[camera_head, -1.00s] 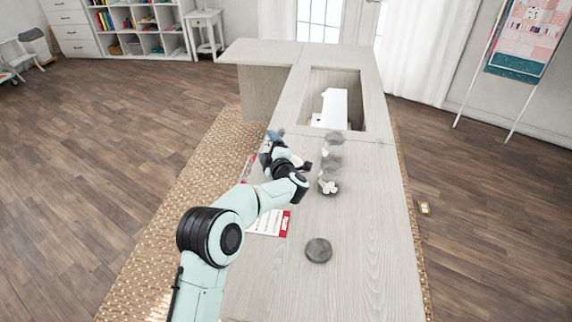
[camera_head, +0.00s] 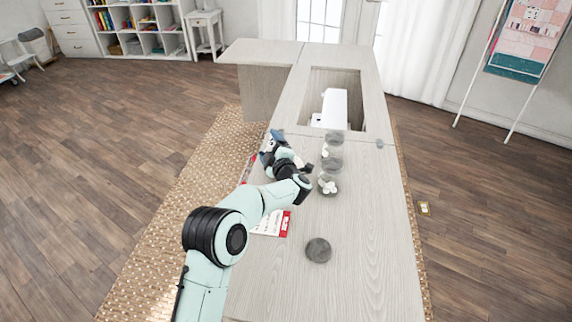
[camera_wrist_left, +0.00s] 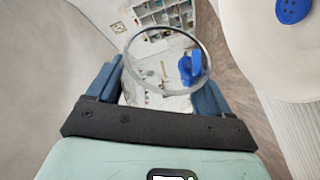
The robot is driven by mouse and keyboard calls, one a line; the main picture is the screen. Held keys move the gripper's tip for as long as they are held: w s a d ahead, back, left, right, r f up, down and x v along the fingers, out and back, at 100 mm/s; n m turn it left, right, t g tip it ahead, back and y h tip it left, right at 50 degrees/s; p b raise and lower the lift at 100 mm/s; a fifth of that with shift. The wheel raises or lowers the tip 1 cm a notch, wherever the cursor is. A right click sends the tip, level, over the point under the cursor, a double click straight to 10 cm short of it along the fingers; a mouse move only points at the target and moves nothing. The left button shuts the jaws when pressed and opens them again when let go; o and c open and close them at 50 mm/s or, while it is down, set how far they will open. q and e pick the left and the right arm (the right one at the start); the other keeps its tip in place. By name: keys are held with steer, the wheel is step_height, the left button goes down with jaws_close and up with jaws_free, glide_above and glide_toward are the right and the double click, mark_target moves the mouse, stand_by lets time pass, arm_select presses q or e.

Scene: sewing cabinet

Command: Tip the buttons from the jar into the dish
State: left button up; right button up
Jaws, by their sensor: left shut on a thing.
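My left gripper (camera_wrist_left: 155,92) is shut on a clear glass jar (camera_wrist_left: 131,43), whose round rim shows between the blue fingers in the left wrist view. Blue buttons (camera_wrist_left: 190,67) are inside the jar, near the right of its rim. A smooth pale surface, apparently the dish (camera_wrist_left: 262,52), fills the upper right of that view, with a blue button (camera_wrist_left: 292,9) on it. In the head view the left gripper (camera_head: 275,137) is over the left side of the cabinet top; its own wrist hides the dish there. My right gripper is not in view.
Clear containers stand right of my left gripper, the nearest (camera_head: 328,186) holding white pieces. A dark round disc (camera_head: 318,250) and a red-and-white booklet (camera_head: 271,224) lie on the cabinet top (camera_head: 370,230). A white sewing machine (camera_head: 334,106) sits in the recess behind. The front right is bare.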

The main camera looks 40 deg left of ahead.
arm_select(q)
steer(key=shift+w+d+r+m+y+p, duration=0.15)
steer(key=shift+r+m+p, duration=0.15)
steer(key=shift+r, duration=0.15)
steer(key=shift+w+d+r+m+y+p, duration=0.1)
steer(key=shift+d+r+m+y+p, duration=0.05)
steer(key=shift+r+m, duration=0.2)
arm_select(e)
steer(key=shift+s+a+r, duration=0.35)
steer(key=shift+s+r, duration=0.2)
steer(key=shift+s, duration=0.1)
arm_select(q)
steer(key=shift+r, duration=0.1)
steer(key=shift+r, duration=0.3)
step_height(320, 180, up, 3)
steer(key=shift+f+p, duration=0.2)
steer(key=shift+p, duration=0.7)
step_height(320, 180, down, 4)
steer(key=b, duration=0.2)
steer(key=shift+r+b, duration=0.1)
steer(key=shift+b, duration=0.25)
steer(key=shift+r, duration=0.25)
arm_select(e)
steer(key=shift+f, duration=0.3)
